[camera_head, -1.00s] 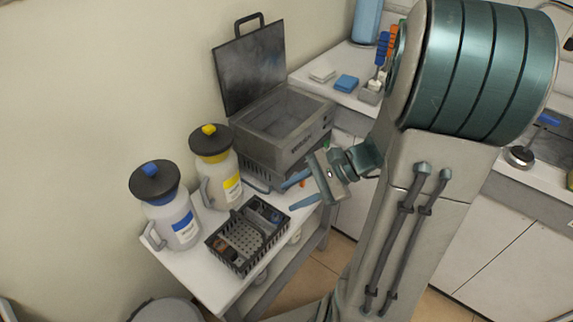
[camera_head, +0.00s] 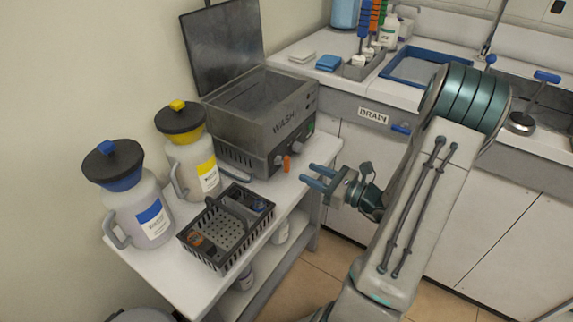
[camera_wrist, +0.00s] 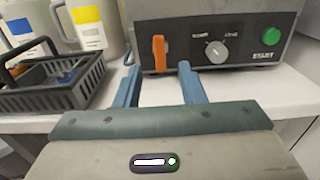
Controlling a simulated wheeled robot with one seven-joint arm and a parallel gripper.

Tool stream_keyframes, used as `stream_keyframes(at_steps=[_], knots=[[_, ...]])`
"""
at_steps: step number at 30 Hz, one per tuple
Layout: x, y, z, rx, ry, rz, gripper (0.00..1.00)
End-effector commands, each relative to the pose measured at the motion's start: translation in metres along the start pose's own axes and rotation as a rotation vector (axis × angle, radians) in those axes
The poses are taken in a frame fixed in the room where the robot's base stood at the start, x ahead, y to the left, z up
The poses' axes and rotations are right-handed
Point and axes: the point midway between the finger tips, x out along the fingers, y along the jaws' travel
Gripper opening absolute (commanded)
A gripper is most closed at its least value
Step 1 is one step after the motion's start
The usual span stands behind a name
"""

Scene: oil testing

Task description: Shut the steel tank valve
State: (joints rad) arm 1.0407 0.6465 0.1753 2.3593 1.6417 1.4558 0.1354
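The steel wash tank (camera_head: 262,120) stands with its lid raised at the back of the white bench. Its valve is an orange lever (camera_head: 287,163) low on the front panel. In the wrist view the lever (camera_wrist: 159,53) stands upright, left of a grey knob. My gripper (camera_head: 309,176) is open and empty in front of the panel, its blue fingers pointing at the tank. In the wrist view the gripper (camera_wrist: 160,66) has its fingertips on either side of the lever's line. A gap to the lever shows in the head view.
A black basket (camera_head: 220,232) and two jugs, blue-capped (camera_head: 148,215) and yellow-capped (camera_head: 192,165), stand left of the tank. A green START button (camera_wrist: 272,36) is at the panel's right. The bench front near my gripper is clear.

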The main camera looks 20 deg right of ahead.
Motion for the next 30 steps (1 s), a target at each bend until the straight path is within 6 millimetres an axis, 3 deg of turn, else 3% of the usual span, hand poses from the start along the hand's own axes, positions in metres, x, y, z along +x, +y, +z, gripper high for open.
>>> stream_keyframes(at_steps=[6,12,25,29,30], knots=[[0.047,0.001,-0.001,-0.001,0.000,0.004,0.36],[0.075,0.001,-0.001,-0.001,0.000,0.003,0.36],[0.085,0.000,0.000,-0.001,0.001,0.001,0.36],[0.085,0.000,0.000,-0.001,0.001,0.001,0.03],[0.085,0.000,0.000,-0.001,0.001,0.001,0.00]])
